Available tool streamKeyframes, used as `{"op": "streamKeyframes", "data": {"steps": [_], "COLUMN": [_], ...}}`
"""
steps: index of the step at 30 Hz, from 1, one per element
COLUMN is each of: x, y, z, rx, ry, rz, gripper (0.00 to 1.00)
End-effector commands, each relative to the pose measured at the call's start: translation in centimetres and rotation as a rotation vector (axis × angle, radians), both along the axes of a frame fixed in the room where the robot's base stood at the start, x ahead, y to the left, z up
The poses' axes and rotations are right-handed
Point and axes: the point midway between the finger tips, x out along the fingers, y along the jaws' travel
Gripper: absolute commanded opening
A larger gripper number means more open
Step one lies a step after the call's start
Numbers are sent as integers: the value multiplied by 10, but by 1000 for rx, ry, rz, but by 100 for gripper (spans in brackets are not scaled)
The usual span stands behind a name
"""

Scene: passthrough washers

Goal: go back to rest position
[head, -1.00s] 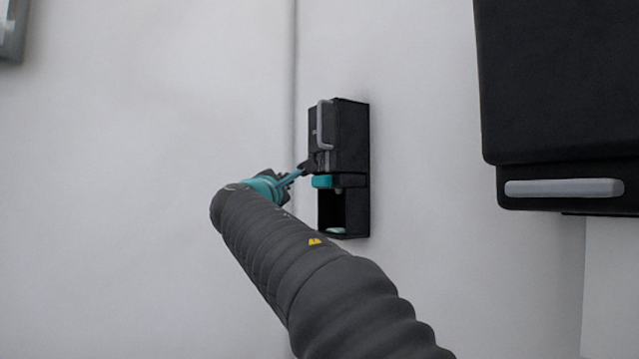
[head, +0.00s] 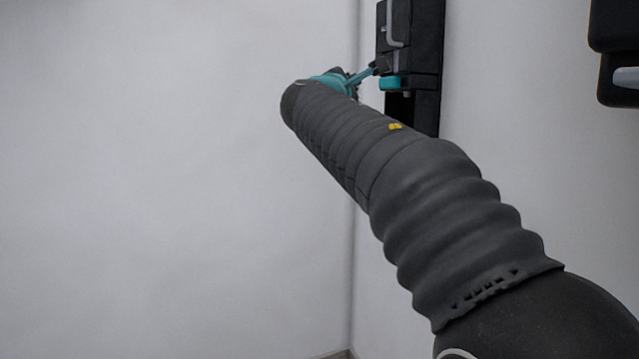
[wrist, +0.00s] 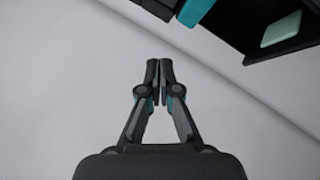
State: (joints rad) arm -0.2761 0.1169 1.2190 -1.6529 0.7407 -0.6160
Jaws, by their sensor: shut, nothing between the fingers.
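My gripper (wrist: 159,72) is shut and empty in the wrist view, its two fingertips together in front of a pale wall. In the head view my arm reaches up and left from the lower right. The gripper (head: 378,67) shows small at its end, in front of or beside a black wall-mounted box, and I cannot tell from this view whether it touches it. In the wrist view the fingertips are apart from the box, which lies at the upper right.
The black box (head: 428,60) has a grey handle and a teal part (head: 390,83). Its open compartment (wrist: 235,32) holds a pale green block (wrist: 281,28). A black cabinet (head: 615,30) with a grey handle is at the upper right. The wall at left is bare.

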Motion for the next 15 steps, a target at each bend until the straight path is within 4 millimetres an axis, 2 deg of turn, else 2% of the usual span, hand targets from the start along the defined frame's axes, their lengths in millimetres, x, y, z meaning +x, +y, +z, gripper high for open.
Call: {"op": "streamKeyframes", "data": {"steps": [2,5,6,8,9,11,15], "x": [3,12,14,11,5,-9,-61], "y": [-2,-1,0,0,-1,-4,-14], "z": [-13,-62,-85,-122,-146,-182,-256], "rx": [104,262,330,448,534,667,976], "ry": [-3,52,81,127,158,202,289], "rz": [15,27,28,23,14,-12,-108], "gripper": [0,0,0,0,0,0,0]}}
